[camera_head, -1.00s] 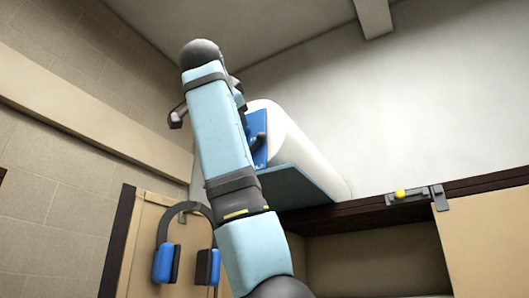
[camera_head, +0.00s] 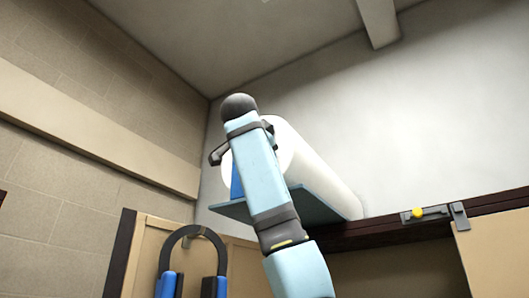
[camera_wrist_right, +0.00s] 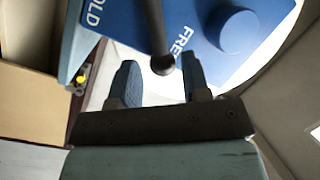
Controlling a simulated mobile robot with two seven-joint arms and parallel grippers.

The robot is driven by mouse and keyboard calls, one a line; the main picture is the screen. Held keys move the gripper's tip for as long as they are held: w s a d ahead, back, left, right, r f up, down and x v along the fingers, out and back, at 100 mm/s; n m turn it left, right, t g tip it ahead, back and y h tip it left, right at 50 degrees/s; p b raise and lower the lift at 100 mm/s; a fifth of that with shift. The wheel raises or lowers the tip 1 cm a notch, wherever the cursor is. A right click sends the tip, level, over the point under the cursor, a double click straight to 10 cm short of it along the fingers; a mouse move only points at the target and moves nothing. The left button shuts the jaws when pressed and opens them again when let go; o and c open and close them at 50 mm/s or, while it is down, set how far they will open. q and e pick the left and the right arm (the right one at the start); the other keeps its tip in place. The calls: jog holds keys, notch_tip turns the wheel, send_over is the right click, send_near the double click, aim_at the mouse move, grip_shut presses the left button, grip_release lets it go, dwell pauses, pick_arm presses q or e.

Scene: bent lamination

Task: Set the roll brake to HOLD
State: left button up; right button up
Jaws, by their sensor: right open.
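The white roll (camera_head: 325,178) rests on a blue-grey shelf (camera_head: 236,212) against the wall. The blue brake plate (camera_wrist_right: 205,30) fills the top of the right wrist view. It carries a round blue knob (camera_wrist_right: 240,31) and white lettering, part of HOLD at left and FREE at right. A dark lever (camera_wrist_right: 154,25) with a ball end crosses the plate, close beside FREE. My right gripper (camera_wrist_right: 160,80) is open; the ball end appears between its fingertips, contact unclear. In the head view my right arm hides most of the plate, and the right gripper (camera_head: 218,152) shows beside the roll.
A cabinet with a dark top edge and a yellow-knobbed latch (camera_head: 418,213) stands at right. A brick wall is at left, with open air between it and the roll.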

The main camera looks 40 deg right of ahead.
jog(key=shift+x, duration=1)
